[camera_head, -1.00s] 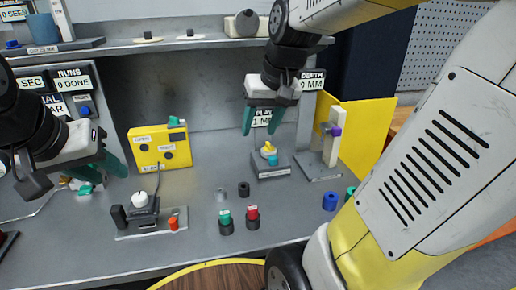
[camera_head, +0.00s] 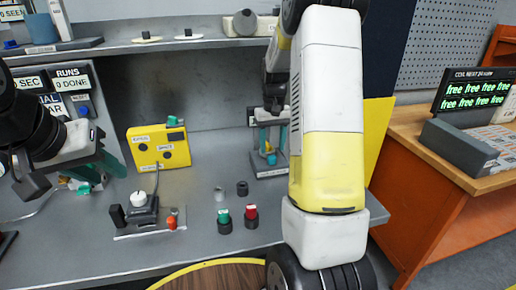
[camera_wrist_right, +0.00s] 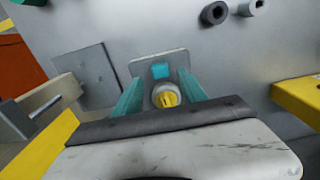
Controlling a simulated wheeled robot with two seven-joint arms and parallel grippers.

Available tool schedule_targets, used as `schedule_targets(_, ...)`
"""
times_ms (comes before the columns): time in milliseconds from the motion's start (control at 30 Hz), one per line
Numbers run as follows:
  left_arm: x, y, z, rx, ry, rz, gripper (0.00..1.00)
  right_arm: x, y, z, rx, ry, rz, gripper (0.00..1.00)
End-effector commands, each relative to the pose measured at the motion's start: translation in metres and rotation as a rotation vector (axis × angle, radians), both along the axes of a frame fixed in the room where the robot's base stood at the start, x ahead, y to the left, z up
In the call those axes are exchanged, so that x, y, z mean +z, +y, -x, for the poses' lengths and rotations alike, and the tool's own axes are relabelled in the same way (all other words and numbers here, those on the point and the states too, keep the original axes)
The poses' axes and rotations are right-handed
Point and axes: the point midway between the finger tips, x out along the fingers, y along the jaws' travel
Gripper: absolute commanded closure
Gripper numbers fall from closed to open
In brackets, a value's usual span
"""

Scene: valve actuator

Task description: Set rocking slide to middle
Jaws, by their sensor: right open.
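My right gripper (camera_head: 270,148) is open over a small grey fixture (camera_head: 262,173) at the back of the bench. The fixture's plate (camera_wrist_right: 140,68) carries a yellow round knob (camera_wrist_right: 166,97) and a teal block (camera_wrist_right: 160,71). In the right wrist view the teal fingers stand on either side of the yellow knob, with visible gaps; contact is not seen. I cannot tell which part is the rocking slide. My left gripper (camera_head: 108,163) hangs at the left above the bench; its finger gap is unclear.
A yellow box (camera_head: 160,147) stands left of the fixture. A base with a white knob (camera_head: 138,199), a green-topped piece (camera_head: 223,216) and a red-topped piece (camera_head: 251,213) stand nearer the front. My right arm hides the bench's right part. A shelf (camera_head: 160,47) runs above.

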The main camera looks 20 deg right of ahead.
Motion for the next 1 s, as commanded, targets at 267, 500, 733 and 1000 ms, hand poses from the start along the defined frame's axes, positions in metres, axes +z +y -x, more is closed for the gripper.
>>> schedule_targets(267, 0.0, 0.0, 0.0, 0.0, 0.0, 0.0, 0.64, -0.037, 0.0, 0.0, 0.0, 0.001, 0.0, 0.51)
schedule_targets(500, 0.0, 0.0, 0.0, 0.0, 0.0, 0.0, 0.64, -0.043, 0.0, 0.0, 0.0, -0.001, -0.001, 0.51)
schedule_targets(733, 0.0, 0.0, 0.0, 0.0, 0.0, 0.0, 0.64, -0.043, 0.0, 0.0, 0.0, -0.001, -0.001, 0.72)
schedule_targets(1000, 0.0, 0.0, 0.0, 0.0, 0.0, 0.0, 0.64, -0.043, 0.0, 0.0, 0.0, -0.001, -0.001, 1.0)
